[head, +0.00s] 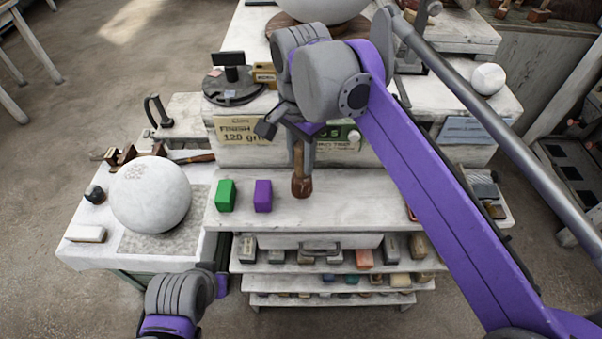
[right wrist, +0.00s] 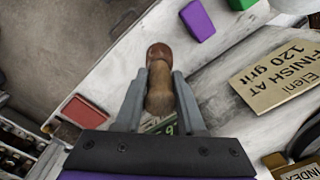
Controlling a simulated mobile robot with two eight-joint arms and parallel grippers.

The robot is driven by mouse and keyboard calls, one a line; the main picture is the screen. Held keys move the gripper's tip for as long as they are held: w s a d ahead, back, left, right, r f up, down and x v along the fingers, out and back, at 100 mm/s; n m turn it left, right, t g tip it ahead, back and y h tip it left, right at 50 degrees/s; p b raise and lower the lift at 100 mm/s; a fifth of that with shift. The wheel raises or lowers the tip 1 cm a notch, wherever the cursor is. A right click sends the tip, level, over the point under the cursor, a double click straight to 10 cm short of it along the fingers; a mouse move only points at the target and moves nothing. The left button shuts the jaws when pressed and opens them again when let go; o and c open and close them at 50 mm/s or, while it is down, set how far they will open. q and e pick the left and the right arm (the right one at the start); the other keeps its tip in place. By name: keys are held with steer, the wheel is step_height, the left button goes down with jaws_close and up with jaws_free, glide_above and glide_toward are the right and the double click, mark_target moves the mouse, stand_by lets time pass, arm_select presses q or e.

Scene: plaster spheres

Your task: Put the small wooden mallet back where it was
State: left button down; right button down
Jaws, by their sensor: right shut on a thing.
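In the right wrist view, the gripper (right wrist: 158,88) is shut on the mallet's handle (right wrist: 160,95), with the head (right wrist: 159,52) beyond the fingertips. The mallet stands roughly upright over the white bench top (head: 345,212), right of the purple block. I cannot tell whether its head touches the surface.
A green block (head: 226,195) and a purple block (head: 263,196) stand on the bench top. A large plaster sphere (head: 150,195) rests on the left stand. A "FINISH AT 120 grit" card (head: 237,130) stands behind. A red item (right wrist: 84,112) lies on the far side of the mallet from the blocks.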

mark_target(301, 171)
steer(key=shift+w+f, duration=0.15)
steer(key=shift+f, duration=2.05)
steer(key=c, duration=0.5)
jaws_free()
step_height(301, 171, up, 12)
steer(key=shift+r+p, duration=0.1)
steer(key=shift+p, duration=0.55)
steer(key=s+d+f+n+t, duration=0.1)
steer(key=s+d+f+n, duration=0.2)
steer(key=f, duration=0.6)
steer(key=s+d+f+n+t, duration=0.2)
steer(key=s+d+f+n, duration=0.1)
steer(key=s+d+f, duration=0.5)
steer(key=s+d+f+n+t, duration=0.2)
steer(key=s+d+f, duration=0.3)
steer(key=f, duration=0.4)
steer(key=shift+s+d+f+n, duration=0.15)
steer(key=shift+d+f+n, duration=0.1)
steer(key=shift+d, duration=0.2)
steer(key=shift+s+d+f+n, duration=0.1)
steer(key=shift+d+n, duration=0.15)
steer(key=shift+d, duration=0.2)
